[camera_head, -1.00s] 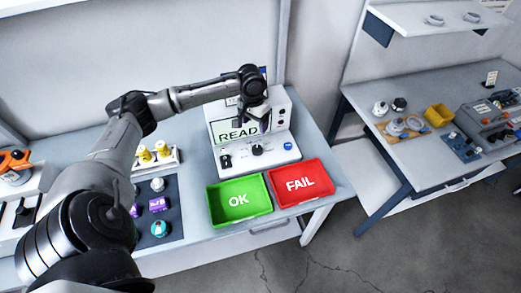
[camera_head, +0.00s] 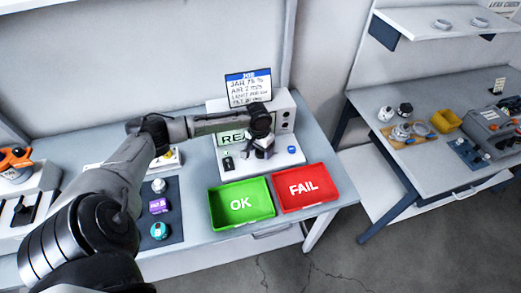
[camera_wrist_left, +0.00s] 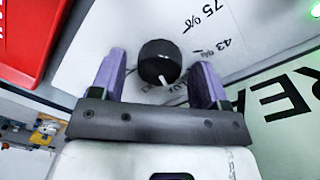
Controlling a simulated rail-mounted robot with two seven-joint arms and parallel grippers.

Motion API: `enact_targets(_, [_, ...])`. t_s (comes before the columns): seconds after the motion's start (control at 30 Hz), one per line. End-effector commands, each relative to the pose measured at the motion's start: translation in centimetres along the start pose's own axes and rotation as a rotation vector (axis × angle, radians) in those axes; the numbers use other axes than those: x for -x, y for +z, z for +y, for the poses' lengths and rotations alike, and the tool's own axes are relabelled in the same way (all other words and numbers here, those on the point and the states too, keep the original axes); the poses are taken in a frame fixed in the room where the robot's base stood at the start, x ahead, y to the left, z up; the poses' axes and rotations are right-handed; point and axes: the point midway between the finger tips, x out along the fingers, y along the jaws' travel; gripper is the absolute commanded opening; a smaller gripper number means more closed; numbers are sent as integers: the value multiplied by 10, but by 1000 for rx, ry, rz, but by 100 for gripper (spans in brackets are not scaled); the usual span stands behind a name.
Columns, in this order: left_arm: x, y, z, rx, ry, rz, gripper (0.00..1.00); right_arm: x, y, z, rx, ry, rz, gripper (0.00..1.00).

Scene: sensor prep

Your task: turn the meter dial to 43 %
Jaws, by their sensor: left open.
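The meter (camera_head: 285,115) is a white box with a display reading "RE", the rest hidden by my arm, and a sloped front panel. My left gripper (camera_head: 262,151) is above that panel and hides the dial in the head view. In the left wrist view the black round dial (camera_wrist_left: 160,58) lies between the two purple open fingers of my left gripper (camera_wrist_left: 158,72), with a gap on each side. The dial's white pointer points down in that view. The marks "75 %" (camera_wrist_left: 203,14) and "43 %" (camera_wrist_left: 208,46) are printed beside it. My right gripper is not seen.
A green OK tray (camera_head: 240,222) and a red FAIL tray (camera_head: 305,208) stand in front of the meter. A job card (camera_head: 248,88) stands behind it. A blue button (camera_head: 291,149) is on the panel's right. Another bench (camera_head: 400,165) is at right.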

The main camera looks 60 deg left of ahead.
Motion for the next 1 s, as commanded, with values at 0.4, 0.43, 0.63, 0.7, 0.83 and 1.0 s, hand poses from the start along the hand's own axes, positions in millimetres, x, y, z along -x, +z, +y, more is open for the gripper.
enact_targets(0.4, [-2,0,0,0,0,0,59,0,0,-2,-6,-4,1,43])
enact_targets(0.43, [-2,0,0,0,0,0,56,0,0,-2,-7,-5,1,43])
enact_targets(0.63, [-1,0,0,0,0,0,37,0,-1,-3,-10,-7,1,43])
enact_targets(0.7, [-1,0,0,0,0,0,30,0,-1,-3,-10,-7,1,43])
enact_targets(0.83, [-1,0,0,0,0,0,20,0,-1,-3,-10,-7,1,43])
enact_targets(1.0, [1,0,0,13,1,0,20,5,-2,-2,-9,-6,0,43])
